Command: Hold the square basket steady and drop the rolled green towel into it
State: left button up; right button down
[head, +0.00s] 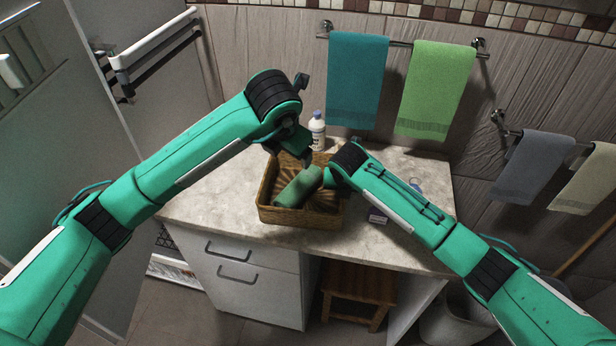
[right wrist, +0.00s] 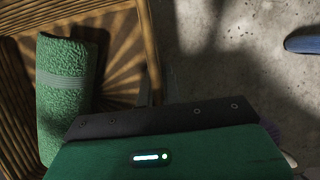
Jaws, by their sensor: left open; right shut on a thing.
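The square wicker basket (head: 270,213) stands on the counter, its floor partly lit in the right wrist view (right wrist: 118,28). The rolled green towel (head: 297,188) lies slantwise inside it; the towel also shows in the right wrist view (right wrist: 64,95), within the basket walls. My left gripper (head: 303,160) is open above the back of the basket, apart from the towel as far as I can see. My right gripper (head: 329,180) is shut on the basket's right wall; its fingertips are mostly hidden by its own body.
A white bottle (head: 317,131) stands behind the basket. A small box (head: 377,217) and a blue item (head: 416,187) lie on the counter (head: 210,195) to the right. Teal (head: 357,80) and green (head: 435,90) towels hang on the back wall. The counter left of the basket is clear.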

dwell(0.3)
jog(key=c, duration=1.5)
grip_release()
jog(key=shift+r, duration=0.1)
jog(key=v, duration=1.2)
jog(key=shift+s, duration=0.1)
